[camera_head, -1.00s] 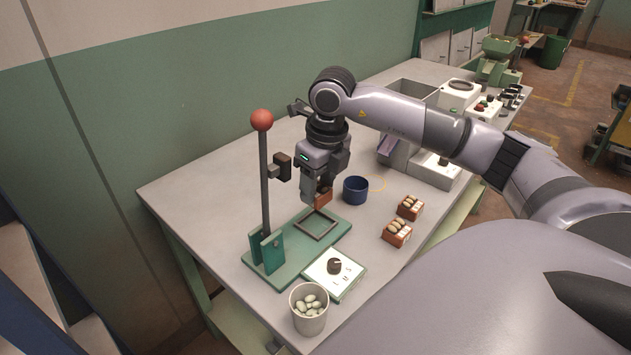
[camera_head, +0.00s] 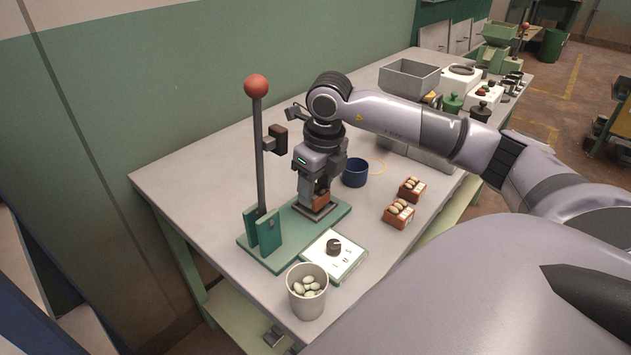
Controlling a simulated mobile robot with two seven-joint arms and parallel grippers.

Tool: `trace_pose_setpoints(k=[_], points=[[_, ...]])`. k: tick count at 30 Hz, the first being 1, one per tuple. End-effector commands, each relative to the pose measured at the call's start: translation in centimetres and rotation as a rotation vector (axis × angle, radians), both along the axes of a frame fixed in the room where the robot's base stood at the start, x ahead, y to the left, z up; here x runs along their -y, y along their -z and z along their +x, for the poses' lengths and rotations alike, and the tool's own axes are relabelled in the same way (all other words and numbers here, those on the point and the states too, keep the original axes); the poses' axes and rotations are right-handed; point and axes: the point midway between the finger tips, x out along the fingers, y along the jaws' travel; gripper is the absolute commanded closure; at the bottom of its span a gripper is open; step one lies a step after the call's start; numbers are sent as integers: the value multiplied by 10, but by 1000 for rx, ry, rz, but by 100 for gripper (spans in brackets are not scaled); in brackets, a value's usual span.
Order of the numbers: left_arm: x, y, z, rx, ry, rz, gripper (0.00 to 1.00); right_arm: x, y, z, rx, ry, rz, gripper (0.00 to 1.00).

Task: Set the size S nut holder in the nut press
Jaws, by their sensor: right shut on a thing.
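The nut press has a green base (camera_head: 277,246), an upright lever with a red ball (camera_head: 256,86) and a dark press head (camera_head: 278,138). A square dark frame (camera_head: 327,210) lies on the base. My right gripper (camera_head: 319,200) points down over this frame, shut on a small brown-orange nut holder (camera_head: 322,189). The holder is at the frame, mostly hidden by the fingers; I cannot tell whether it touches the bottom. Two other orange holders with nuts, one nearer (camera_head: 398,213) and one farther (camera_head: 412,189), stand on the table to the right. My left gripper is not in view.
A blue cup (camera_head: 355,172) is just right of my gripper. A grey bin (camera_head: 409,79) and machines stand farther back.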

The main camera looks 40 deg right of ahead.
Motion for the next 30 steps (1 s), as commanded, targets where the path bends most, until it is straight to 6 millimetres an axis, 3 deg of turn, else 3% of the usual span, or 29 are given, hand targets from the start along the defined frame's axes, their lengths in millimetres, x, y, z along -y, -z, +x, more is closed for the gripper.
trace_pose_setpoints(k=[30], points=[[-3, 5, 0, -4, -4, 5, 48, 0, 2, 0, 0, 0, 0, 83]])
